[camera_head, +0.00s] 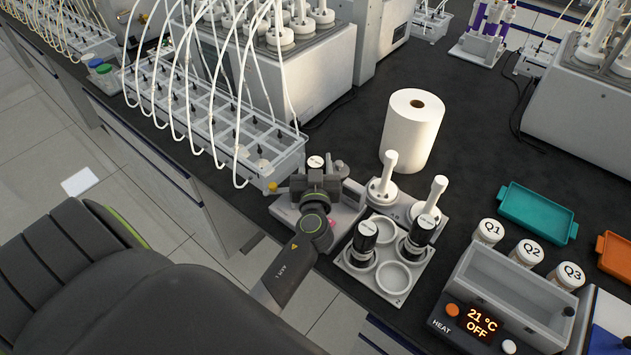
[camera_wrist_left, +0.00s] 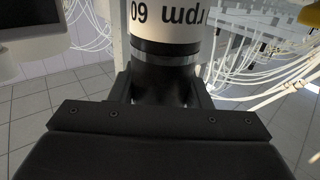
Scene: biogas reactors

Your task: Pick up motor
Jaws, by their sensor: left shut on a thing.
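My left gripper (camera_head: 318,180) is shut on a motor, whose white top (camera_head: 316,162) shows between the jaws in the head view. In the left wrist view this motor (camera_wrist_left: 165,80) is a black cylinder with a white label band reading "60 rpm" upside down, between the dark fingers of my left gripper (camera_wrist_left: 162,100). Its lower part is hidden by the gripper. Two more black motors with white tops, a left one (camera_head: 365,236) and a right one (camera_head: 420,236), stand in a white holder (camera_head: 399,297) with round wells. My right gripper is not in view.
White stirrer lids (camera_head: 382,188) stand behind the holder. A paper roll (camera_head: 412,130) stands farther back. A tubed rack (camera_head: 281,168) is close behind the gripper. A heater box (camera_head: 510,300), jars (camera_head: 487,232) and a teal tray (camera_head: 538,212) are at right. The dark bench's middle right is clear.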

